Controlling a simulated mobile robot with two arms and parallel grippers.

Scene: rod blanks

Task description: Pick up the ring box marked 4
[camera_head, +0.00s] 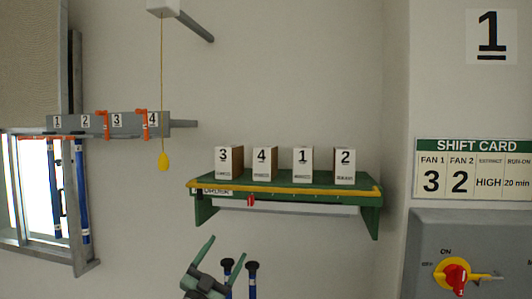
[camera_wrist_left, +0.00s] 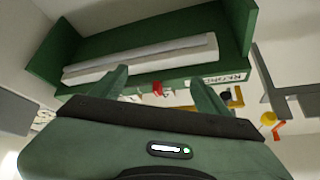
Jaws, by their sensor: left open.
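The ring box marked 4 (camera_head: 262,162) is a white-fronted box with brown sides. It stands upright on the green shelf (camera_head: 310,188), second from the left, between the boxes marked 3 (camera_head: 226,161) and 1 (camera_head: 302,163). The box marked 2 (camera_head: 345,165) is at the right end. My left gripper (camera_head: 216,256) is open and empty, below the shelf's left half and apart from the box. In the left wrist view, the open fingers (camera_wrist_left: 160,88) point toward the shelf's green underside (camera_wrist_left: 150,25); no box can be made out there. My right gripper is not in view.
The shelf has a yellow front rail (camera_head: 300,187) and a small red part (camera_head: 251,201) on its front. Blue rods with black caps (camera_head: 252,266) stand beside my left gripper. A yellow pull-cord (camera_head: 163,160) hangs left of the shelf. A numbered grey rack (camera_head: 72,123) is farther left.

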